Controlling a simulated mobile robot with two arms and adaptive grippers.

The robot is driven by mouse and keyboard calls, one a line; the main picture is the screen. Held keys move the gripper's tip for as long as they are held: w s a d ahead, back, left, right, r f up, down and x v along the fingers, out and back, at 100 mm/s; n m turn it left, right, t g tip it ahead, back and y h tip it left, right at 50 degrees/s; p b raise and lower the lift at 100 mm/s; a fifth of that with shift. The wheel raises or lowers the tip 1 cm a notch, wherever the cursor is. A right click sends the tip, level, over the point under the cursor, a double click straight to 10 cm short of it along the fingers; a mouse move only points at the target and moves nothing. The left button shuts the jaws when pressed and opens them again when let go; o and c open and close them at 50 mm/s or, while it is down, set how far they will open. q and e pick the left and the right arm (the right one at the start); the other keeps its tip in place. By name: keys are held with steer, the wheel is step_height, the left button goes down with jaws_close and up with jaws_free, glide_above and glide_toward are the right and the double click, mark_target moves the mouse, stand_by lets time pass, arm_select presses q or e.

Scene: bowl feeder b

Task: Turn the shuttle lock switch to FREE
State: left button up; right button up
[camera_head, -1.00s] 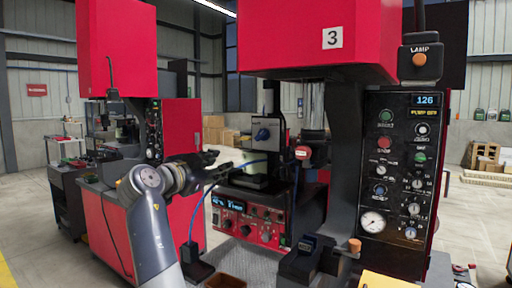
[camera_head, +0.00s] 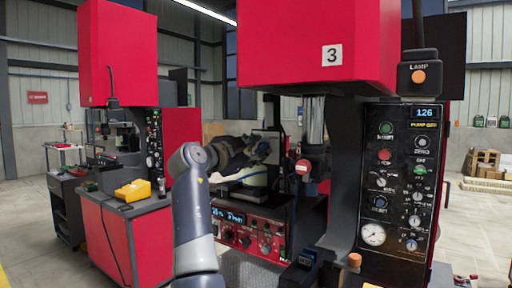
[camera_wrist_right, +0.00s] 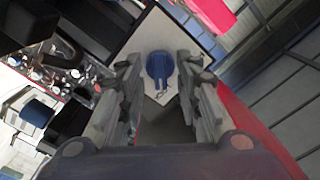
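A blue knob (camera_wrist_right: 160,68), which looks like the lock switch, sits on a pale panel (camera_wrist_right: 172,30) in the right wrist view. Its label cannot be read. My right gripper (camera_head: 264,150) is at the panel under the red machine head in the head view, covering most of the knob there. In the wrist view its two fingers stand apart, one on each side of the knob, with a gap to it on both sides. The gripper is open and empty. My left gripper is not in view.
A red control box (camera_head: 245,232) with dials sits below the gripper. A dark column and a black gauge panel (camera_head: 403,185) stand to the right. A red cabinet (camera_head: 122,240) with a yellow bin (camera_head: 133,190) is at the left.

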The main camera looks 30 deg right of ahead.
steer(key=shift+w+d, duration=0.1)
steer(key=shift+d, duration=0.05)
steer(key=shift+c, duration=0.6)
jaws_close()
steer(key=n+p, duration=0.2)
steer(key=n, duration=0.1)
steer(key=n+p, duration=0.2)
steer(key=n, duration=0.3)
steer(key=n+p, duration=0.3)
steer(key=n, duration=0.2)
steer(key=shift+n, duration=0.4)
steer(key=shift+n+p, duration=0.85)
steer(key=shift+n, duration=1.35)
